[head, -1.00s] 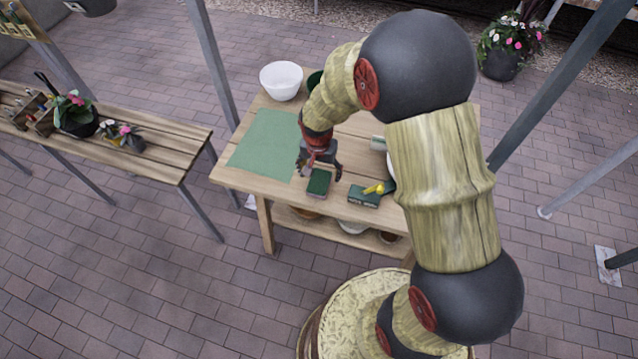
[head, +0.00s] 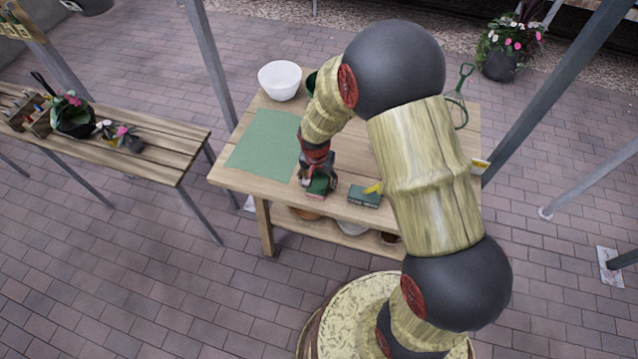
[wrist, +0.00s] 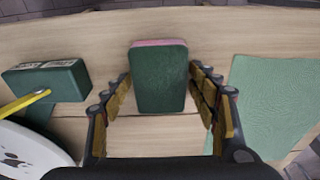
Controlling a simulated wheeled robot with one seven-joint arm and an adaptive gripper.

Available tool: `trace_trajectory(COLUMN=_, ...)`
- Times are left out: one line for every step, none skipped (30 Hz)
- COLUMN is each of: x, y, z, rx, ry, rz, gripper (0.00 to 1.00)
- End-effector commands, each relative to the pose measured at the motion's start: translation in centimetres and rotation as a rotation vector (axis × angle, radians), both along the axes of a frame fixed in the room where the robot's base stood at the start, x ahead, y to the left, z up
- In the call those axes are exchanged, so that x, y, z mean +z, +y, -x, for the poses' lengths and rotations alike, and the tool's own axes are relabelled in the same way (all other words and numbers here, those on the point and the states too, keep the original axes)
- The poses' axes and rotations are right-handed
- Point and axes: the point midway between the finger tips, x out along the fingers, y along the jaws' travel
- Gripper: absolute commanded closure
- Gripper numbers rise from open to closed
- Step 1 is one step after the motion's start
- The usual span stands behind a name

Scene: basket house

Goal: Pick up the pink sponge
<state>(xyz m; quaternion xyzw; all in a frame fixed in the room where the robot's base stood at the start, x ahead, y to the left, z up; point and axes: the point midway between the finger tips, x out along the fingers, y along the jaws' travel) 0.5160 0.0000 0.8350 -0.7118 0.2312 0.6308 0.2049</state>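The pink sponge (wrist: 160,76) lies flat on the wooden table; its top is dark green and a pink edge shows along its far side in the wrist view. In the head view the sponge (head: 319,190) is near the table's front edge, partly covered by my gripper (head: 318,180). In the wrist view my gripper (wrist: 160,84) is open, with one finger on each side of the sponge. Narrow gaps show between the fingers and the sponge's sides. I cannot tell how far the fingertips are above the tabletop.
A dark green block (head: 364,196) with a yellow-handled thing (wrist: 26,103) lies beside the sponge. A white round dish (wrist: 32,152) is near it. A green mat (head: 263,142) lies on the other side. A white bowl (head: 280,80) stands at the back of the table.

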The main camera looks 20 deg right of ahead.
Motion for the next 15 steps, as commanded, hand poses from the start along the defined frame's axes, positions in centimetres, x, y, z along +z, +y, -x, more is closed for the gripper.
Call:
trace_trajectory(x=0.00, y=0.00, z=0.00, rx=0.000, ry=0.000, rz=0.000, gripper=0.45)
trace_trajectory(x=0.01, y=0.00, z=0.00, rx=0.000, ry=0.000, rz=0.000, gripper=0.47)
trace_trajectory(x=0.01, y=0.00, z=0.00, rx=0.000, ry=0.000, rz=0.000, gripper=0.49)
trace_trajectory(x=0.01, y=0.00, z=0.00, rx=0.000, ry=0.000, rz=0.000, gripper=0.51)
trace_trajectory(x=0.01, y=0.00, z=0.00, rx=0.000, ry=0.000, rz=0.000, gripper=0.53)
trace_trajectory(x=0.01, y=0.00, z=0.00, rx=0.000, ry=0.000, rz=0.000, gripper=0.55)
trace_trajectory(x=0.01, y=0.00, z=0.00, rx=0.000, ry=0.000, rz=0.000, gripper=0.57)
trace_trajectory(x=0.01, y=0.00, z=0.00, rx=0.000, ry=0.000, rz=0.000, gripper=0.58)
trace_trajectory(x=0.01, y=0.00, z=0.00, rx=0.000, ry=0.000, rz=0.000, gripper=0.60)
trace_trajectory(x=0.01, y=0.00, z=0.00, rx=0.000, ry=0.000, rz=0.000, gripper=0.60)
trace_trajectory(x=0.01, y=0.00, z=0.00, rx=0.000, ry=0.000, rz=0.000, gripper=0.60)
trace_trajectory(x=0.01, y=0.00, z=0.00, rx=0.000, ry=0.000, rz=0.000, gripper=0.60)
trace_trajectory(x=0.01, y=0.00, z=0.00, rx=0.000, ry=0.000, rz=0.000, gripper=0.60)
trace_trajectory(x=0.01, y=-0.01, z=0.01, rx=0.000, ry=0.000, rz=0.000, gripper=0.60)
trace_trajectory(x=0.02, y=0.00, z=0.00, rx=0.000, ry=0.000, rz=0.000, gripper=0.60)
